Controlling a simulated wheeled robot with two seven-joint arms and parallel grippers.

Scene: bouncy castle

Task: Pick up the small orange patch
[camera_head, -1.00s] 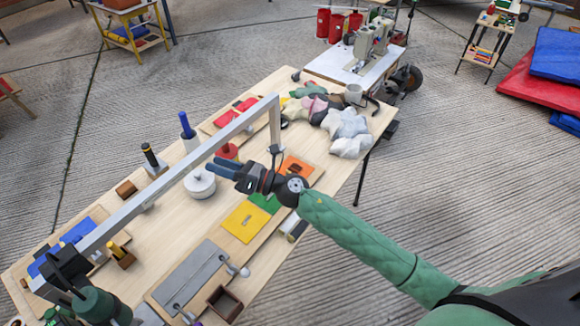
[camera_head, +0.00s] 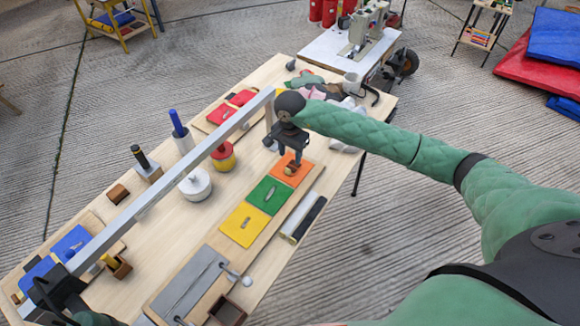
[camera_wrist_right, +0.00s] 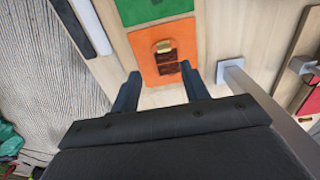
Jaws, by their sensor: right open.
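The orange patch (camera_head: 291,169) is a flat square at the far end of a row with a green and a yellow one on the table. In the right wrist view the orange patch (camera_wrist_right: 145,66) carries a dark brown piece and a small gold-coloured piece at its middle. My right gripper (camera_head: 291,152) is above it, pointing down. In the right wrist view its open fingers (camera_wrist_right: 160,71) straddle the patch's near part, with nothing between them. My left gripper (camera_head: 58,290) is at the lower left by the end of the metal beam; its jaws cannot be made out.
A metal beam (camera_head: 180,169) spans the table, its post (camera_wrist_right: 222,72) close beside the right gripper. The green patch (camera_head: 268,196) and yellow patch (camera_head: 244,225) lie in line. A white round pot (camera_head: 195,186) and grey plate (camera_head: 190,283) stand nearby. Fabric pieces crowd the far end.

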